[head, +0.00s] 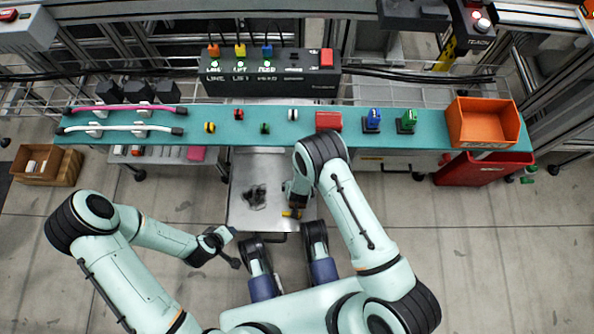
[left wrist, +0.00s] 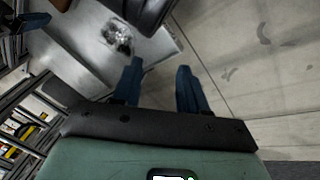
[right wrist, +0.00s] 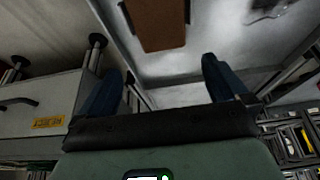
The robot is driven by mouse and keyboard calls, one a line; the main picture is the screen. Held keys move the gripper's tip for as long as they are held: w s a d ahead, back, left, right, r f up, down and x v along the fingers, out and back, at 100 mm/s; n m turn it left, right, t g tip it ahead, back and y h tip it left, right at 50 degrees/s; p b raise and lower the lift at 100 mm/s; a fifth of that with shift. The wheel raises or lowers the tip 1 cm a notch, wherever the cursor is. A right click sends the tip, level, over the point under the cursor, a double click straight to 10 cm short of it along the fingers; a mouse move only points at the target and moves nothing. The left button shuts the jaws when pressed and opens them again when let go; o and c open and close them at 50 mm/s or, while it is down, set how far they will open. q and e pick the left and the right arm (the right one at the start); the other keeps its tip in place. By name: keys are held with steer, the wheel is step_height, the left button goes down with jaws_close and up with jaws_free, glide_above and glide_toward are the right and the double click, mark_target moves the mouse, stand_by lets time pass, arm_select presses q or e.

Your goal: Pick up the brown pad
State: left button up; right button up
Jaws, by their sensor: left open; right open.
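The brown pad (right wrist: 157,22) is a flat brown rectangle at the top middle of the right wrist view, over the grey metal plate (right wrist: 200,62). My right gripper (right wrist: 165,75) is open and empty, with its two blue fingers apart. The pad is in front of the gap between the fingers, and no finger touches it.
A control box (head: 270,77) stands behind.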

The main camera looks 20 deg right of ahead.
steer(key=x, duration=0.2)
steer(key=shift+w+f+b, duration=0.1)
steer(key=shift+f+b, duration=0.2)
steer(key=x, duration=0.1)
steer(key=b+x, duration=0.1)
steer(key=x, duration=0.1)
steer(key=b+x, duration=0.1)
steer(key=shift+a+f, duration=0.3)
steer(key=shift+f, duration=0.15)
arm_select(q)
steer(key=s+a+f+g, duration=0.1)
steer(key=s+f+g, duration=0.1)
steer(key=s+f, duration=0.4)
steer(key=shift+s+g, duration=0.4)
steer(key=shift+s, duration=0.1)
arm_select(e)
steer(key=shift+f, duration=0.1)
arm_select(q)
steer(key=shift+w+f+b, duration=0.1)
steer(key=shift+f+b, duration=0.1)
steer(key=shift+b, duration=0.3)
arm_select(e)
steer(key=shift+f, duration=0.25)
steer(key=c, duration=1.1)
arm_select(q)
steer(key=shift+r, duration=0.2)
arm_select(e)
steer(key=shift+r, duration=0.15)
